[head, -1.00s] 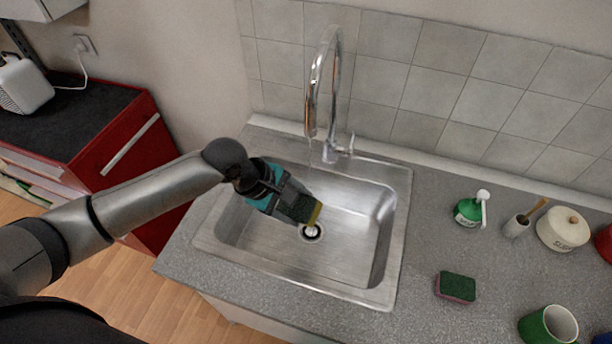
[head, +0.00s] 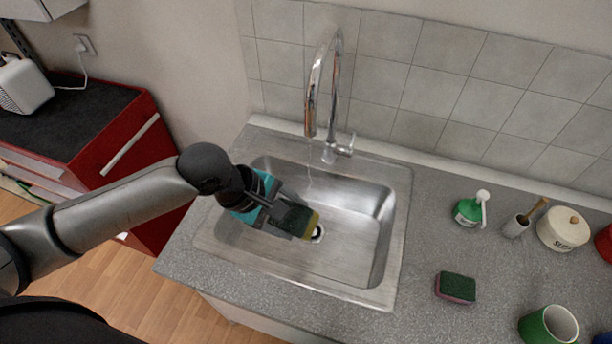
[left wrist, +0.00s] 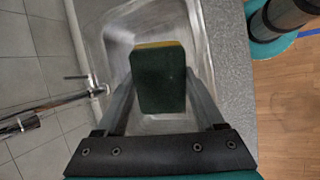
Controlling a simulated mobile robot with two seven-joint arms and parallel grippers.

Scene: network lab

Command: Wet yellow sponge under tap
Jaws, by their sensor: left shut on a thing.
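My left gripper (head: 297,218) reaches into the steel sink (head: 345,273) from the left. It is shut on the yellow sponge (head: 313,224), which has a dark green scouring side. In the left wrist view the sponge (left wrist: 158,80) sits between the two fingers, green side toward the camera. The chrome tap (head: 312,95) arches over the back of the sink, and its lever (head: 345,150) stands at the base. A thin stream of water (head: 309,178) seems to show below the tap, a little behind the sponge. I cannot tell whether it touches the sponge. My right gripper is not in view.
A second sponge (head: 456,287), pink with a green top, lies on the counter right of the sink. A green soap bottle (head: 468,211), a brush holder (head: 516,226), a white lidded pot (head: 563,230) and a green mug (head: 548,325) stand farther right.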

